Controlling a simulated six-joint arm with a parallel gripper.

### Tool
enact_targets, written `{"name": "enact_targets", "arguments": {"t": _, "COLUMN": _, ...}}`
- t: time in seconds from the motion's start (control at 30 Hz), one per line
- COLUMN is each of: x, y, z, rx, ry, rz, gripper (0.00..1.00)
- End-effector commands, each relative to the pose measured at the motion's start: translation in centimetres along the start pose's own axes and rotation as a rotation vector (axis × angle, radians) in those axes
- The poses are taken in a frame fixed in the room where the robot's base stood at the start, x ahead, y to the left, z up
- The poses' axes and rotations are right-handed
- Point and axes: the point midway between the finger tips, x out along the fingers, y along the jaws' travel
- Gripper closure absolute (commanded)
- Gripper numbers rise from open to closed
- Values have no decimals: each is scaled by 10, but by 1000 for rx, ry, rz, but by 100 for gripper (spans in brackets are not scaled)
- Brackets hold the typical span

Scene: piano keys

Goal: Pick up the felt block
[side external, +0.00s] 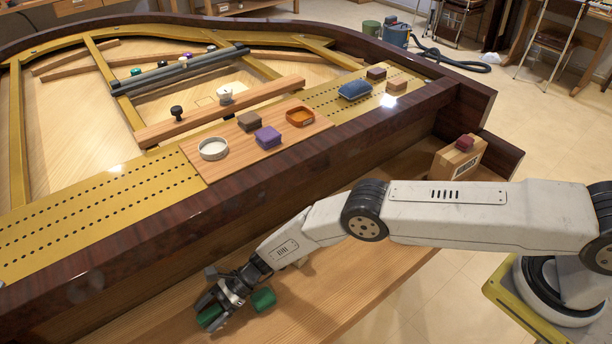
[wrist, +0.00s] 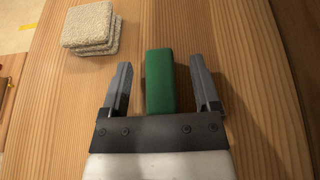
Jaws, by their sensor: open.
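A green block (wrist: 160,82), which looks like the felt block, lies on the wooden ledge in the wrist view. It stands between the two fingers of my open gripper (wrist: 161,80), with a gap on each side. Its near end is hidden by the palm. In the side external view my gripper (side external: 212,307) is low over the ledge at the lower left, with a green block (side external: 208,316) partly hidden at its fingers. A second green piece (side external: 263,299) lies just right of the gripper.
A stack of beige pads (wrist: 91,27) lies beyond my left finger in the wrist view. The dark piano rim (side external: 190,218) rises behind the ledge (side external: 330,290). A wooden tray (side external: 226,165) on the piano holds small blocks and dishes.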

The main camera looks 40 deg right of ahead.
Motion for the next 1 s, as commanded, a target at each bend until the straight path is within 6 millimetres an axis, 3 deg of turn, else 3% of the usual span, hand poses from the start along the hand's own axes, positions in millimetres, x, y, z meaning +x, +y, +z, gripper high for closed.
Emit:
{"name": "enact_targets", "arguments": {"t": 0.1, "x": 0, "y": 0, "z": 0, "rx": 0, "ry": 0, "rz": 0, "gripper": 21}}
{"name": "enact_targets", "arguments": {"t": 0.3, "x": 0, "y": 0, "z": 0, "rx": 0, "ry": 0, "rz": 0, "gripper": 84}}
{"name": "enact_targets", "arguments": {"t": 0.37, "x": 0, "y": 0, "z": 0, "rx": 0, "ry": 0, "rz": 0, "gripper": 100}}
{"name": "enact_targets", "arguments": {"t": 1.0, "x": -4, "y": -1, "z": 10, "rx": -1, "ry": -1, "rz": 0, "gripper": 100}}
